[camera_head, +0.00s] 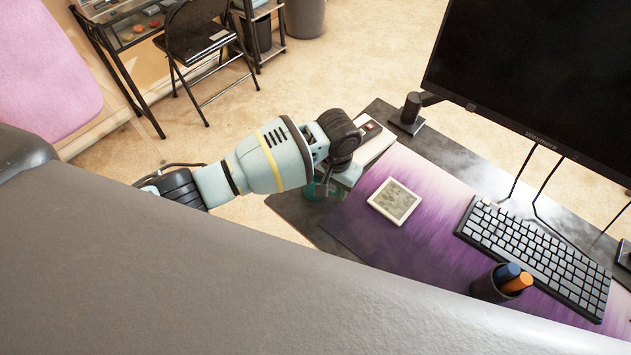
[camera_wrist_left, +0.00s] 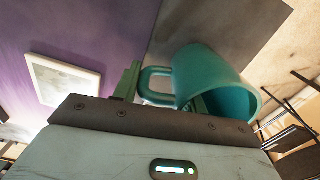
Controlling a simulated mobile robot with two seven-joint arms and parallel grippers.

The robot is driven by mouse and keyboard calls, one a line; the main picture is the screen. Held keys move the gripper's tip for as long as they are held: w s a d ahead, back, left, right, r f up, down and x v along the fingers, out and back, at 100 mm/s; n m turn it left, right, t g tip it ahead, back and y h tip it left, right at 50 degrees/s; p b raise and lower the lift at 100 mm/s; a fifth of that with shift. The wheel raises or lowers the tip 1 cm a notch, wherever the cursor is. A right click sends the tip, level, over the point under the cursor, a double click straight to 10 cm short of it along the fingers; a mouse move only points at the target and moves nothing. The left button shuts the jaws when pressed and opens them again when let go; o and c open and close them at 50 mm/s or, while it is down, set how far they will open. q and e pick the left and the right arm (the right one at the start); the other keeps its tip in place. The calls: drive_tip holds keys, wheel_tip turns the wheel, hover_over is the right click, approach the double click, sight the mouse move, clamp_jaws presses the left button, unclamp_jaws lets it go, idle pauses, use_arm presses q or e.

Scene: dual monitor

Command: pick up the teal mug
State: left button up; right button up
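The teal mug (camera_wrist_left: 205,72) shows large in the left wrist view, with its handle (camera_wrist_left: 152,86) toward the picture's left. In the head view only a little of the mug (camera_head: 312,190) shows at the desk's left end, mostly hidden by my left gripper. My left gripper (camera_head: 328,188) is right over it, pointing down. In the wrist view its two fingers (camera_wrist_left: 163,92) stand apart, with the handle between them. The second finger is partly hidden by the mug, so I cannot tell whether it touches. My right gripper is in no view.
A white-framed panel (camera_head: 394,201) lies on the purple mat (camera_head: 425,225) beside the gripper. A keyboard (camera_head: 540,255), a pen cup (camera_head: 490,288) and a monitor (camera_head: 545,75) stand farther right. A light box-like item (camera_head: 372,140) lies behind the gripper. Floor lies left of the desk.

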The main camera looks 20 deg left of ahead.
use_arm(q)
drive_tip(key=c, duration=0.6)
wheel_tip(320, 180, up, 9)
drive_tip(key=shift+w+f+p, duration=0.1)
drive_tip(key=shift+f+p, duration=0.05)
drive_tip(key=shift+p, duration=0.55)
drive_tip(key=shift+c, duration=0.2)
drive_tip(key=shift+r, duration=0.7)
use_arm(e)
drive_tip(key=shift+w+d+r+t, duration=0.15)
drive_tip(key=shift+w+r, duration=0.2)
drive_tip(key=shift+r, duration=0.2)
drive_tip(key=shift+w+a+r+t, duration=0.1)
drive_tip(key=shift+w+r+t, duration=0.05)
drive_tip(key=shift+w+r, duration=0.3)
